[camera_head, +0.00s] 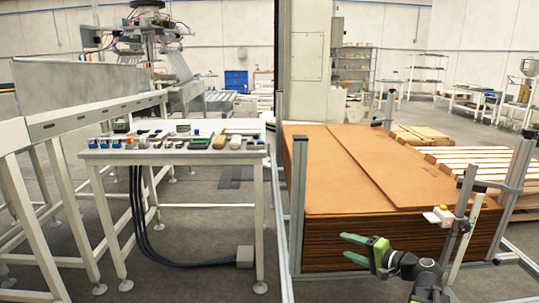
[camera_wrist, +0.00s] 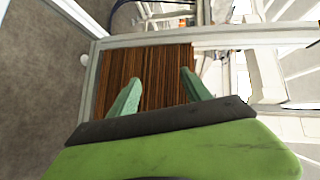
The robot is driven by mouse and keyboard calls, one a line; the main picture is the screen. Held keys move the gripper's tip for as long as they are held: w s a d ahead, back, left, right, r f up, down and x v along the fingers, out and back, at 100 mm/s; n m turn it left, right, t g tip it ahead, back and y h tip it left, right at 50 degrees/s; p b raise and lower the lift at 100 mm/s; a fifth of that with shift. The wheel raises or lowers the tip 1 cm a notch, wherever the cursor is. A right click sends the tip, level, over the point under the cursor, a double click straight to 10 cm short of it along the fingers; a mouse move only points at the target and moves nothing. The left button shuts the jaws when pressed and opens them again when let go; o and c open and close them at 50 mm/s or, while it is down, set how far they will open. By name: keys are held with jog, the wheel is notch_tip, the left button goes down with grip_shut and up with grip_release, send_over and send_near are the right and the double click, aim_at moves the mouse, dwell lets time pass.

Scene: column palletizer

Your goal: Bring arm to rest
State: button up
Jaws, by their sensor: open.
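My gripper (camera_head: 352,249) is at the lower right of the head view, in front of the near side of a tall stack of brown cardboard sheets (camera_head: 352,183). Its two green fingers are apart, with nothing between them, and they point left. In the wrist view my gripper (camera_wrist: 158,92) shows both fingertips spread in front of the brown layered edges of the stack (camera_wrist: 150,65). The fingers appear apart from the stack, though the exact gap is hard to tell.
A white table (camera_head: 175,154) with many small parts stands left of the stack. A metal post (camera_head: 298,205) rises at the stack's near left corner. A small white box with a button (camera_head: 438,216) is on a frame right of my gripper. Wooden pallets (camera_head: 470,163) lie behind.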

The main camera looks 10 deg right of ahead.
jog(key=a+f+n+g, duration=0.2)
jog(key=a+f, duration=0.1)
jog(key=a, duration=0.4)
jog(key=a+f+n+g, duration=0.2)
jog(key=a+g, duration=0.1)
jog(key=a, duration=0.5)
jog(key=s+a+f+n+g+h, duration=0.55)
jog(key=s+a+f, duration=0.35)
jog(key=f, duration=0.3)
jog(key=s+d+r+g+h+p, duration=0.1)
jog(key=s+d+g+h+p, duration=0.15)
jog(key=d, duration=0.55)
notch_tip(320, 180, up, 27)
jog(key=p, duration=2.6)
jog(key=shift+s+a+h+p, duration=0.15)
jog(key=shift+h+p, duration=0.25)
